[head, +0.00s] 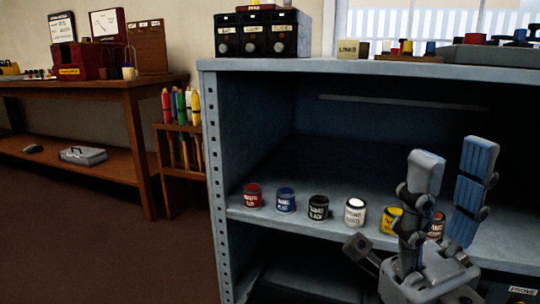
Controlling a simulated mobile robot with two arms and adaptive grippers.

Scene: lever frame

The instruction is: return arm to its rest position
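My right gripper (450,172) is at the lower right, in front of the grey shelf unit (208,150). Its two fingers point up and stand wide apart, with nothing between them. It partly covers the yellow pot (391,220) and the brown-red pot (437,224) on the middle shelf. It looks nearer to me than the pots; I cannot tell whether it touches any. My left gripper is not in the picture.
Red (253,196), blue (285,200), black (318,208) and white (355,211) pots stand in a row on that shelf. A black drawer box (262,34) sits on top.

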